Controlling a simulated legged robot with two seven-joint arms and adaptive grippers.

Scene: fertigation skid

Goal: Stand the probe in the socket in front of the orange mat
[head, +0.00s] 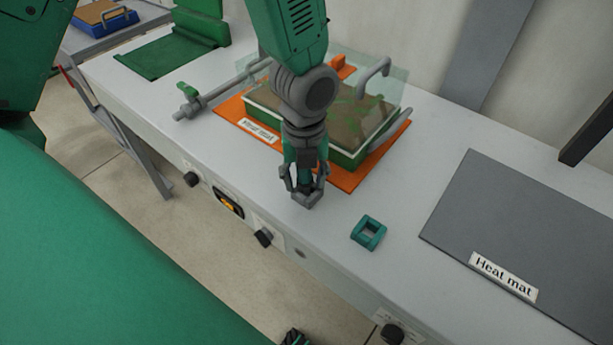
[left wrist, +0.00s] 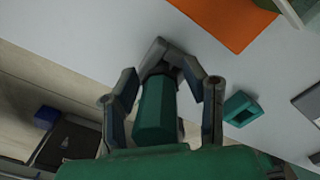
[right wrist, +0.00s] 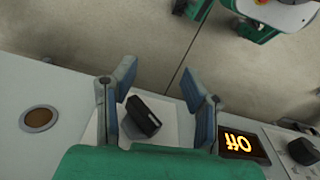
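The probe (left wrist: 155,108) is a teal faceted handle in the left wrist view, between the fingers of my left gripper (left wrist: 160,80). A gap shows between the handle and the right-hand finger, and the gripper looks open around it. A grey square socket (head: 306,201) is on the bench in front of the orange mat (head: 348,181); it also shows at the probe's far end in the left wrist view (left wrist: 160,50). The probe appears to stand in it, but its lower end is hidden. In the head view my left gripper (head: 305,180) is right above this socket. My right gripper (right wrist: 158,75) is open and empty.
A teal square socket (head: 368,232) stands to the right on the bench. A green tray (head: 345,158) with a clear cover sits on the orange mat. A grey heat mat (head: 525,230) lies at right. Knobs and a lit display (right wrist: 240,143) line the bench front.

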